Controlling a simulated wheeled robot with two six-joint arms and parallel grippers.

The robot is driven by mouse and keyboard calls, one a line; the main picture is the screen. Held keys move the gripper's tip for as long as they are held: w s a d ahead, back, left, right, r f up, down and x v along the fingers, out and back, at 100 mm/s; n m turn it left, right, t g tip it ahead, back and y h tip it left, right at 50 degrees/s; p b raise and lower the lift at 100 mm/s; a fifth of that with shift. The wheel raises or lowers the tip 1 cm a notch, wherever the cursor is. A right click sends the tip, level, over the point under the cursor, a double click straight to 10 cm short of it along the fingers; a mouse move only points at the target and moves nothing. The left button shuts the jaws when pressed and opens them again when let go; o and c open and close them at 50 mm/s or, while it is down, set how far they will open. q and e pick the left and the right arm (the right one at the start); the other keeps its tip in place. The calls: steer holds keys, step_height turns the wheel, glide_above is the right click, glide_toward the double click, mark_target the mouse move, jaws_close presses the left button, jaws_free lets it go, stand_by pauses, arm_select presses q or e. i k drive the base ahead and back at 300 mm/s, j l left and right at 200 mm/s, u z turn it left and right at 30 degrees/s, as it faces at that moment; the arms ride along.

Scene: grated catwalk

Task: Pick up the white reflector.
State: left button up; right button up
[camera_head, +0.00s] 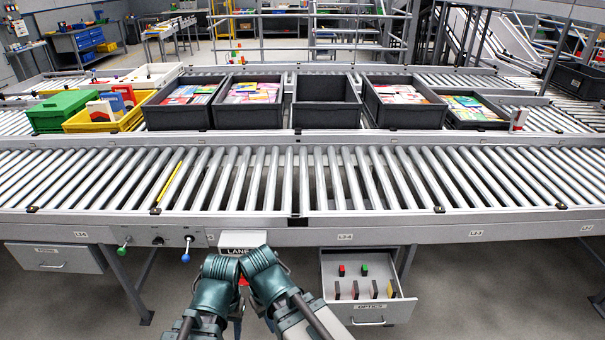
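I cannot make out a white reflector for certain. An open drawer (329,266) labelled "OPTICS" hangs under the conveyor at lower centre right. In it are a small red block (341,270), a small green block (364,270) and several thin dark upright pieces (355,290) in a row near its front. A piece at the right end of the row shows a yellowish face. None of these is clearly white. My two arms reach up at bottom centre, left of the drawer, with their dark teal joints close together. Neither gripper's fingers show.
The roller conveyor (330,180) spans the view above the drawer. Behind it stand dark bins, one empty (326,91), a yellow bin (107,124) and a green box (62,110). A closed drawer (54,257) is at left. A "LANE" sign (238,240) stands just beyond my arms.

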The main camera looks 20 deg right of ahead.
mark_target(373, 292)
steer(key=z, duration=1.2)
